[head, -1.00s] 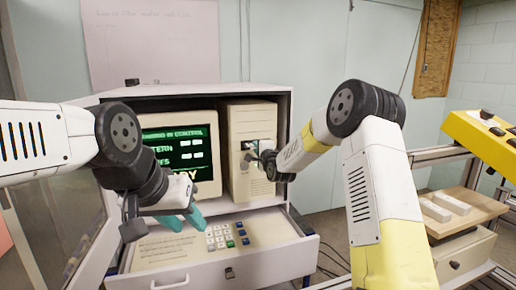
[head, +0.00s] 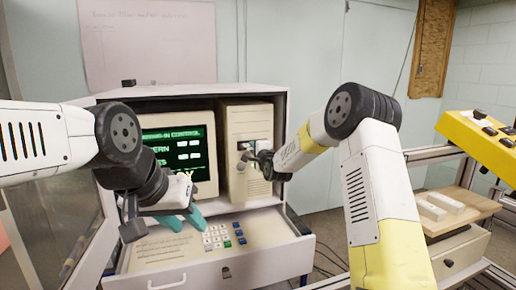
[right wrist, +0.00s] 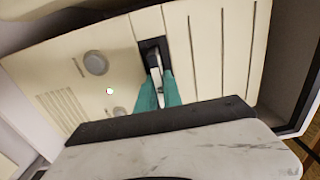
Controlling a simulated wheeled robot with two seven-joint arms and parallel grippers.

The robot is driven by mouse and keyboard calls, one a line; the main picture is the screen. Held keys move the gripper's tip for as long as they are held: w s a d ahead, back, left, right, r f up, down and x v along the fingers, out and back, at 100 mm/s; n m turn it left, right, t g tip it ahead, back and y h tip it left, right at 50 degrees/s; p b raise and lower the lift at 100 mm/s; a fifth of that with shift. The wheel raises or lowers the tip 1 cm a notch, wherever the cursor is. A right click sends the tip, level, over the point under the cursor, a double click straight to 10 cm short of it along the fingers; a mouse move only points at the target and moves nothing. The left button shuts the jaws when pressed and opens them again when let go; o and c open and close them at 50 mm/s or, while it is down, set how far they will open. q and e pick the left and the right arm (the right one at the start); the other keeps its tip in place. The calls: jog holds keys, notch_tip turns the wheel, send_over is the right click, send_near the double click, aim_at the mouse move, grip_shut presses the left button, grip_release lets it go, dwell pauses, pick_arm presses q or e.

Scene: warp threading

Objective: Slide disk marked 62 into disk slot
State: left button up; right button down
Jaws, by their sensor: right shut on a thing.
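The beige computer tower (head: 236,118) stands in the cabinet, right of the monitor. The dark disk slot (right wrist: 152,47) is in its front face. My right gripper (head: 246,157) is at that face. In the right wrist view its teal fingers (right wrist: 160,92) are shut on a thin pale grey piece, apparently the disk (right wrist: 158,80), seen nearly edge-on at the slot. Its marking cannot be read, and how deep it sits cannot be told. My left gripper (head: 184,220) has its teal fingers apart and empty, above the open keyboard drawer.
The monitor (head: 178,150) with green text stands left of the tower. The drawer (head: 252,262) with a keypad (head: 218,236) juts out below. The cabinet's side wall (head: 279,135) is close to the right of the tower. A yellow control box (head: 470,132) and wooden board (head: 460,205) are at right.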

jog(key=c, duration=1.4)
grip_release()
jog(key=shift+w+d+r+h, duration=0.15)
jog(key=shift+w+d, duration=0.1)
jog(key=shift+d, duration=0.15)
jog(key=shift+w+d+h, duration=0.15)
jog(key=shift+w+d, duration=0.1)
jog(key=shift+d, duration=0.15)
jog(key=shift+s+a+f, duration=0.3)
jog(key=shift+s+a, duration=0.3)
jog(key=shift+s, duration=0.15)
jog(key=v, duration=0.7)
jog(key=shift+d+r, duration=0.1)
